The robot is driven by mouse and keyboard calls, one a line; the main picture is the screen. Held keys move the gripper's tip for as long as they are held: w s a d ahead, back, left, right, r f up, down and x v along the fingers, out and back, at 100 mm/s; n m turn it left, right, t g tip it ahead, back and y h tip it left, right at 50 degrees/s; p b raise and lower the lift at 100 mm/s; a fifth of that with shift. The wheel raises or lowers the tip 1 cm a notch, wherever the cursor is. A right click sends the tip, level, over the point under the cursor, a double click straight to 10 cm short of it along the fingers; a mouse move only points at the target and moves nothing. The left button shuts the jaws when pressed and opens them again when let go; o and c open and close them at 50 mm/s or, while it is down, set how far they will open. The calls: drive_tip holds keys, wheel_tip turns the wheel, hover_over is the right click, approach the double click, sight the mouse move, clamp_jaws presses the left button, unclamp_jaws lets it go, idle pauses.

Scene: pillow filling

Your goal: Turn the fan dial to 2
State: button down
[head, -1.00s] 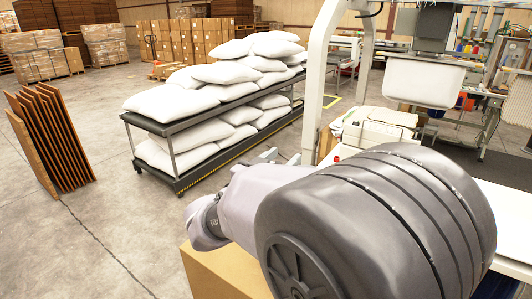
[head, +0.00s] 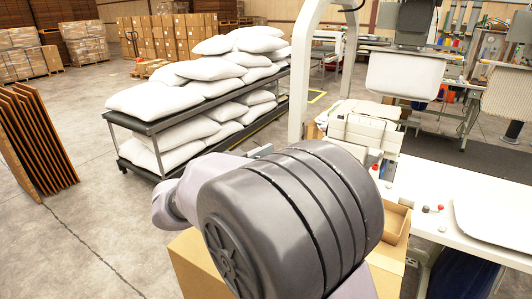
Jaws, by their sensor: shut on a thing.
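I cannot make out a fan or its dial in the head view. My own arm fills the lower middle, with its big dark grey joint in front and a paler link reaching left behind it. My gripper is not in view. What it holds cannot be seen.
A black cart (head: 152,124) with white pillows stands left of centre. Brown panels (head: 36,140) lean at the far left. An open cardboard box (head: 396,222) is beside my arm. Floor (head: 85,215) at left is clear.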

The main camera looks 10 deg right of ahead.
drive_tip(key=c, duration=1.2)
unclamp_jaws()
drive_tip(key=shift+o, duration=0.2)
drive_tip(key=p+v, duration=0.1)
drive_tip(key=v, duration=1.6)
drive_tip(key=shift+a, duration=0.25)
